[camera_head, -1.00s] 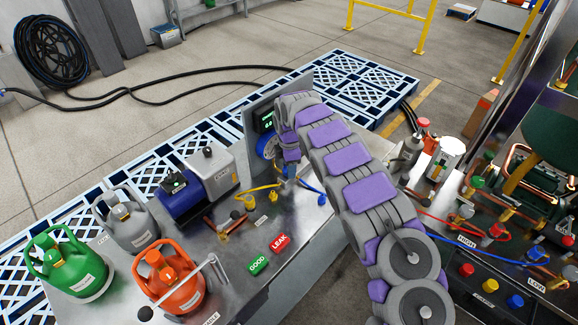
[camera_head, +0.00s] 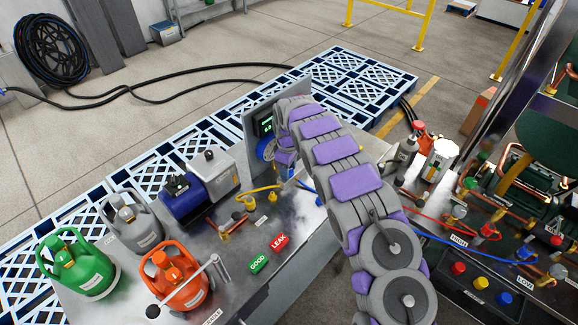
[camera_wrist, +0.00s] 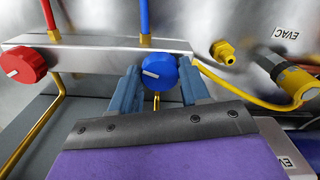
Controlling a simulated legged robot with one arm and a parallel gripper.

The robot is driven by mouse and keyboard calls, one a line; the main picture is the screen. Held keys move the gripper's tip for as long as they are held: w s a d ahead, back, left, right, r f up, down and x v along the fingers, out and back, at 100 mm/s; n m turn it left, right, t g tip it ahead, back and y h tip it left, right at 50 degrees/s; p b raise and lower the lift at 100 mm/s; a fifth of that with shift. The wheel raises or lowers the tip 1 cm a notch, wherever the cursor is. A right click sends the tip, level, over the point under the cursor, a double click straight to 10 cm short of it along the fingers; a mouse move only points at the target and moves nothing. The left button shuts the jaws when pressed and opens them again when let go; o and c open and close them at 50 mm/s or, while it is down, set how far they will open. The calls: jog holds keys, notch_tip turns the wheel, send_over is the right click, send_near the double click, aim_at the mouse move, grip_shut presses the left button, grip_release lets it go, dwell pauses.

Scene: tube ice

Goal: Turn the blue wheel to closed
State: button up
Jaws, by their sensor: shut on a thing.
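The blue wheel (camera_wrist: 158,73) sits on the right part of a silver manifold bar in the wrist view. A short white mark on its face lies nearly level, left of centre. My gripper (camera_wrist: 160,88) has one blue-grey finger on each side of the wheel and is shut on it. In the head view, my gripper end (camera_head: 284,157) is at the upright panel, and my arm hides the blue wheel.
A red wheel (camera_wrist: 23,64) is on the bar's left part. A yellow hose (camera_wrist: 235,92) runs right to a fitting (camera_wrist: 297,84). The steel bench carries green (camera_head: 78,268) and orange (camera_head: 182,280) tanks, and a blue pump (camera_head: 186,196). Pipework stands right of my arm.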

jog(key=m, duration=0.3)
jog(key=shift+w+a+r+m+p, duration=0.1)
jog(key=shift+a+r+m+p, duration=0.15)
jog(key=shift+m+p, duration=0.15)
jog(key=m, duration=0.3)
jog(key=shift+w+m, duration=0.1)
jog(key=shift+m, duration=0.2)
jog(key=m, duration=0.6)
jog(key=shift+d+m+p, duration=0.1)
jog(key=shift+m+p, duration=0.2)
jog(key=shift+p, duration=0.1)
jog(key=shift+f, duration=0.1)
jog(key=o, duration=1.1)
jog(key=shift+f, duration=0.15)
jog(key=shift+c, duration=0.2)
